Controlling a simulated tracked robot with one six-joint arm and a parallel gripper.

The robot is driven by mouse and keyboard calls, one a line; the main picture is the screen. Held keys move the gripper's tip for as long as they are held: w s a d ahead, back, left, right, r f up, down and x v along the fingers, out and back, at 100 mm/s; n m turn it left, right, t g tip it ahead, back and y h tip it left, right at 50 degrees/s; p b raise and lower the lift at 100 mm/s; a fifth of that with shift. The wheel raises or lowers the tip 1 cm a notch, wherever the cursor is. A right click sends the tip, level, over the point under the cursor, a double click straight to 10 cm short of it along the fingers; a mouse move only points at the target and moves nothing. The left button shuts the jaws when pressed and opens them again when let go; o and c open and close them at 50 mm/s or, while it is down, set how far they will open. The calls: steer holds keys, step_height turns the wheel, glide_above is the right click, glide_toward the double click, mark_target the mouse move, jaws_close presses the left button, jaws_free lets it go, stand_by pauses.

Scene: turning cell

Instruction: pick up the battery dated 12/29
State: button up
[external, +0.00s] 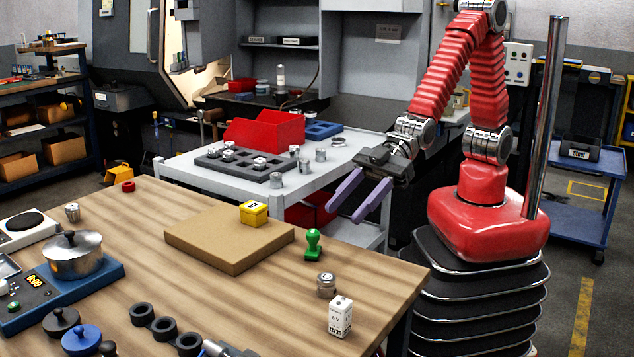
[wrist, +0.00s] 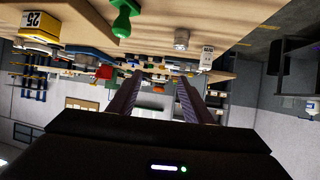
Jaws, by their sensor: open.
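The battery (external: 340,317) is a small white block with a dark "6 V" and "12/29" on its side. It stands upright near the front right edge of the wooden table. It also shows as a small white block in the upside-down wrist view (wrist: 206,58). My gripper (external: 345,216) is open and empty, with its two purple fingers apart. It hangs in the air beyond the table's far right edge, up and away from the battery. Its fingers also show in the wrist view (wrist: 158,79).
A metal cylinder (external: 326,285) stands close behind the battery. A green stamp (external: 313,244) is farther back, and a yellow box (external: 254,213) sits on a cardboard slab (external: 215,246). Black rings (external: 165,328) lie left of the battery. The wood (external: 270,310) between is bare.

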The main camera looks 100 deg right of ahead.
steer(key=a+f+y, duration=0.1)
steer(key=a, duration=0.3)
steer(key=s+a+f+n+y, duration=0.1)
steer(key=a+f, duration=0.1)
steer(key=a, duration=0.2)
steer(key=s+a+f+n+y, duration=0.1)
steer(key=a+f, duration=0.1)
steer(key=a, duration=0.2)
steer(key=shift+s, duration=0.25)
steer(key=shift+d, duration=0.1)
glide_toward(340, 309)
steer(key=shift+w+a+f, duration=0.35)
steer(key=shift+w+f, duration=0.4)
steer(key=shift+w+a+f, duration=0.4)
steer(key=shift+w+f, duration=0.35)
steer(key=shift+a, duration=0.1)
steer(key=shift+x, duration=2.5)
jaws_close()
